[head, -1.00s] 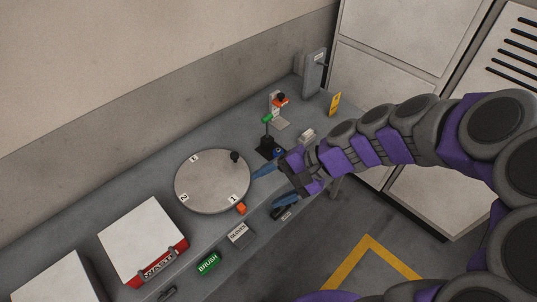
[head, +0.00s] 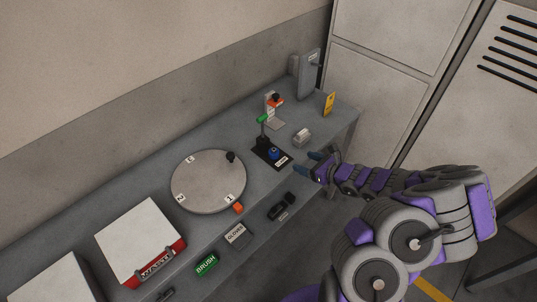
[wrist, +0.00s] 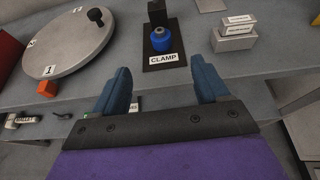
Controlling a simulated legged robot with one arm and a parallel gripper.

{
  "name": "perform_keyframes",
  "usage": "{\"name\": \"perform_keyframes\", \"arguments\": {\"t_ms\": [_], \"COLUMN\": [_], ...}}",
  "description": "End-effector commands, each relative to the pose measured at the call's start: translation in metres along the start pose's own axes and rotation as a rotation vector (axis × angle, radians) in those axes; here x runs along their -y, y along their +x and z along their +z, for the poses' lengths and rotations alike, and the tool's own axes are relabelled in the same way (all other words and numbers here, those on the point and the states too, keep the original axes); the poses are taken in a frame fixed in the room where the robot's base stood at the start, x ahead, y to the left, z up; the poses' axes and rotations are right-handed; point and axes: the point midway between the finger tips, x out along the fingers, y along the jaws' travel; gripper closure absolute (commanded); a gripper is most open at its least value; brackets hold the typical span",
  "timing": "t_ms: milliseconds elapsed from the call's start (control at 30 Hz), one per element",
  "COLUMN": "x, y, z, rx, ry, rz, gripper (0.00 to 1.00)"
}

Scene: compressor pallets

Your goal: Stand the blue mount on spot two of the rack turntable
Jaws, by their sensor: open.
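The blue mount (wrist: 162,38) stands on the black plate labelled CLAMP (wrist: 165,58); in the head view it is a small blue shape (head: 273,153). The round grey turntable (head: 208,183) lies to its left, with number labels and a black knob (head: 231,157) near its rim. The label for spot two (head: 181,198) is at the turntable's lower left in the head view. My gripper (wrist: 160,88) is open and empty, its two blue fingers spread in front of the clamp plate, apart from the mount. In the head view my gripper (head: 314,164) is right of the clamp.
An orange block (head: 238,208) sits by the turntable's front edge. Light grey blocks (head: 302,138) lie right of the clamp. A stand with orange and green parts (head: 272,112) is behind it. A white-lidded red waste box (head: 140,240) is at left. Black items (head: 281,206) are at the front edge.

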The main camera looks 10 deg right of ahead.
Motion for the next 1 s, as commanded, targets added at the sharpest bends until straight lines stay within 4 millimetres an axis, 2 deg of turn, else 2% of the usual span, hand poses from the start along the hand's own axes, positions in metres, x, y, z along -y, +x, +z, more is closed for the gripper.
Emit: {"name": "perform_keyframes", "arguments": {"t_ms": [167, 800, 1000], "x": [0.002, 0.003, 0.003], "y": [0.011, 0.101, 0.119], "z": [-0.007, -0.009, -0.006], "rx": [-0.008, -0.009, -0.005], "ry": [0.017, 0.012, 0.013], "rz": [-0.009, -0.007, -0.008], "gripper": [0.26, 0.26, 0.26]}}
